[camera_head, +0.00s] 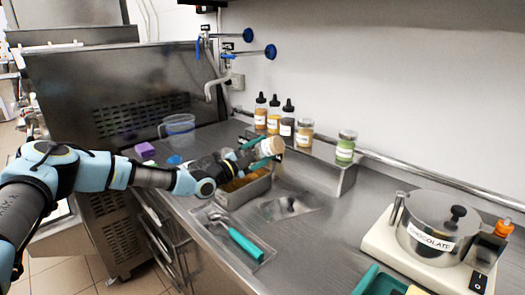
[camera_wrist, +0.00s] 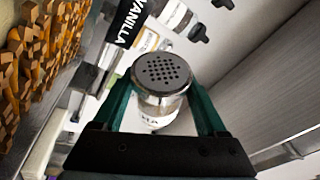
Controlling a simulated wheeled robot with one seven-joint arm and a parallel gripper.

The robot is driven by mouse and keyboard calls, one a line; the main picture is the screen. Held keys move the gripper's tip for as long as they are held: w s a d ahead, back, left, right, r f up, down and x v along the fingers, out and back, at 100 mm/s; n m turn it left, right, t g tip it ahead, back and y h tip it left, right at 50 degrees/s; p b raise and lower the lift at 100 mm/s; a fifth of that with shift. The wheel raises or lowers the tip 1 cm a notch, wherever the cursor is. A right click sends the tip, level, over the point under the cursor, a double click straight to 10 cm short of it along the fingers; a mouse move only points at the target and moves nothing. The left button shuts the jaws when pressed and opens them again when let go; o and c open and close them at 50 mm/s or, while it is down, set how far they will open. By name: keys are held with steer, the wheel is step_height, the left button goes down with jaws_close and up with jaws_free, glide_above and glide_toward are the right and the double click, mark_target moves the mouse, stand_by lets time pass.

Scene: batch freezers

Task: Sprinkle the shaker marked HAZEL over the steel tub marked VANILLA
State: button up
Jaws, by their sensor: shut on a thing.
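My gripper (camera_head: 262,149) is shut on a shaker (camera_head: 272,146) with a pale body, held tilted just above the back of the steel tub (camera_head: 232,205). In the wrist view the shaker (camera_wrist: 162,75) sits between the green fingers (camera_wrist: 160,105), its perforated grey lid facing the camera. Its label is mostly hidden, so I cannot read the whole name. The tub holds a brown-orange heap. In the wrist view chunky brown pieces (camera_wrist: 30,60) fill the left side, beside a black label reading VANILLA (camera_wrist: 128,20).
Several bottles (camera_head: 273,115) and jars, including a green one (camera_head: 345,148), stand on a steel ledge behind. A green-handled scoop (camera_head: 245,243) lies in front of the tub. A lidded pot marked CHOCOLATE (camera_head: 432,230) stands right. A clear jug (camera_head: 180,128) stands left.

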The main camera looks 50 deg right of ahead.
steer(key=shift+r+m+y+p, duration=0.2)
steer(key=shift+m+y+p, duration=0.35)
steer(key=shift+m, duration=0.65)
steer(key=shift+f+m+p, duration=0.15)
steer(key=shift+m+p, duration=0.3)
steer(key=shift+m, duration=0.45)
steer(key=shift+r+m+y+p, duration=0.35)
steer(key=shift+r+m+p, duration=0.05)
steer(key=shift+p, duration=0.2)
steer(key=shift+r+m+y, duration=0.35)
steer(key=shift+r+m, duration=0.05)
steer(key=shift+m, duration=0.45)
steer(key=shift+r+m+y, duration=0.35)
steer(key=shift+r+m, duration=0.05)
steer(key=shift+m, duration=0.45)
steer(key=shift+r+m+t+y+b, duration=0.35)
steer(key=shift+r+m+t+y, duration=0.35)
steer(key=shift+r+m, duration=0.95)
